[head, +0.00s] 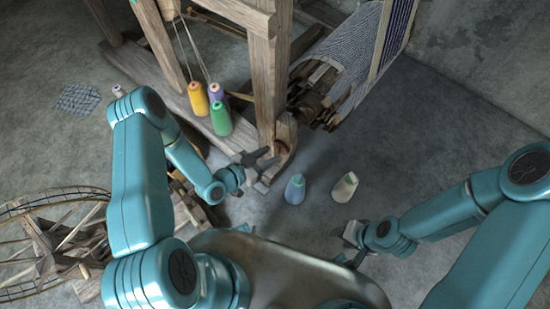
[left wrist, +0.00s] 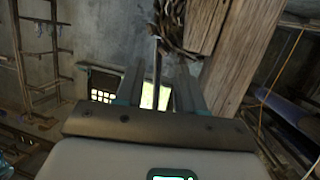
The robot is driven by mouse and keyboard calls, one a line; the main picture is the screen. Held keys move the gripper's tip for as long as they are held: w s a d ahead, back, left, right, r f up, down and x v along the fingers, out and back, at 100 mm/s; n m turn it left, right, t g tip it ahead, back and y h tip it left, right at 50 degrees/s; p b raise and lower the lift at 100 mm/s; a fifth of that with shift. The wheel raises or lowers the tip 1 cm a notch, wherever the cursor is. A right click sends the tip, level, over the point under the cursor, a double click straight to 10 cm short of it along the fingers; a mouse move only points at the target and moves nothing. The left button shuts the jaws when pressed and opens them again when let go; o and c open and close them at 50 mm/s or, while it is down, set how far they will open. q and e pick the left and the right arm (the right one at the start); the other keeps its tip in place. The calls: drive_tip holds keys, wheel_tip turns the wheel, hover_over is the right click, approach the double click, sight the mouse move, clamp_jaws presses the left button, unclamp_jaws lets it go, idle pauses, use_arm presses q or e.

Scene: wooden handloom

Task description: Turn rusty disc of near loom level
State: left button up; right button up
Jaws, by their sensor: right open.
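The wooden handloom's near post (head: 268,80) stands upright in the middle of the head view. A small rusty-brown round part (head: 281,147), which looks like the disc, sits low on this post, partly hidden. My left gripper (head: 265,159) is just left of and below it, fingers spread and pointing at the post foot. I cannot tell whether they touch it. In the left wrist view, the two fingers (left wrist: 158,88) stand apart, with a thin dark rod and a dark, rough round part (left wrist: 174,28) beyond them by a wooden beam. My right gripper (head: 350,248) is open, low and right of centre, away from the loom.
Yellow (head: 198,99), green (head: 221,119) and purple (head: 215,92) thread cones stand on the loom's lower beam. A blue-grey cone (head: 295,189) and a pale cone (head: 344,187) stand on the floor between my grippers. A wooden spoked wheel (head: 50,235) is at left.

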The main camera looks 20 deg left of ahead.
use_arm(q)
drive_tip(key=s+a+f+t+b, duration=0.25)
drive_tip(key=f+b, duration=0.35)
drive_tip(key=f, duration=0.4)
drive_tip(key=n+t+y+b, duration=0.1)
drive_tip(key=n+t+b, duration=0.1)
drive_tip(key=b, duration=0.3)
approach(277, 150)
drive_tip(key=b+x, duration=0.3)
drive_tip(key=x, duration=0.5)
drive_tip(key=shift+w+d+r, duration=0.1)
drive_tip(key=shift+w+r, duration=0.05)
drive_tip(key=shift+w, duration=0.05)
clamp_jaws()
use_arm(e)
wheel_tip(277, 150, down, 16)
drive_tip(key=shift+w+d, duration=0.15)
drive_tip(key=shift+d, duration=0.05)
